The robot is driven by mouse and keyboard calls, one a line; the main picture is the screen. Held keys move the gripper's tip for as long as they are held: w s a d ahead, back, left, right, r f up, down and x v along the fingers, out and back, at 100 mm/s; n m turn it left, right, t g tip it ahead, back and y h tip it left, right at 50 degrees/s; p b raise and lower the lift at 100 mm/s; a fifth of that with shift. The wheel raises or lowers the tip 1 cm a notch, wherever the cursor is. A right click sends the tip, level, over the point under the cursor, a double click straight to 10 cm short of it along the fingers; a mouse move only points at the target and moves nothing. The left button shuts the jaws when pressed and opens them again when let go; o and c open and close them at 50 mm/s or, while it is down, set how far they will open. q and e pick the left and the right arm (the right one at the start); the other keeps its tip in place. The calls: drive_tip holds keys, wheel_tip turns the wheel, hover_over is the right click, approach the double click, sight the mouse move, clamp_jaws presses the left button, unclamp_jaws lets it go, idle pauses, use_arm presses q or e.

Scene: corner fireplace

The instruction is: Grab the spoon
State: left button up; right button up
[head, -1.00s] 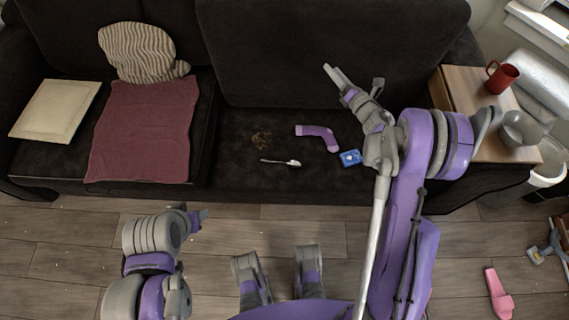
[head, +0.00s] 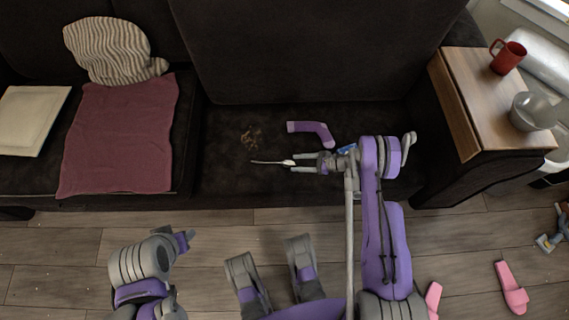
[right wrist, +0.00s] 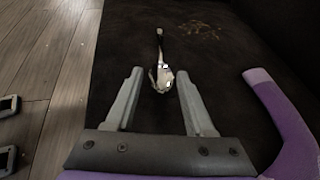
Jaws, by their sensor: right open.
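The spoon (head: 268,162) lies on the dark sofa seat (head: 225,180), its handle pointing left in the head view and its bowl toward my right gripper. My right gripper (head: 293,162) is open and comes at the spoon from the right, with its fingertips by the bowl. In the right wrist view the spoon's bowl (right wrist: 162,78) shows between the two fingers (right wrist: 158,82), with a gap on each side, and the handle runs away from me. My left gripper (head: 187,240) is low at the left, over the floor, and I cannot tell its jaw state.
A purple sock (head: 313,131) lies just behind my right gripper. Crumbs (head: 251,138) lie beyond the spoon. A maroon cloth (head: 118,140) covers the left seat. A wooden side table (head: 480,95) holds a red mug (head: 508,57) and a grey bowl (head: 533,111).

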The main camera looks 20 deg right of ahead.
sight(281, 163)
drive_tip(key=b+x, duration=0.1)
drive_tip(key=x, duration=0.6)
clamp_jaws()
drive_tip(key=shift+d, duration=0.1)
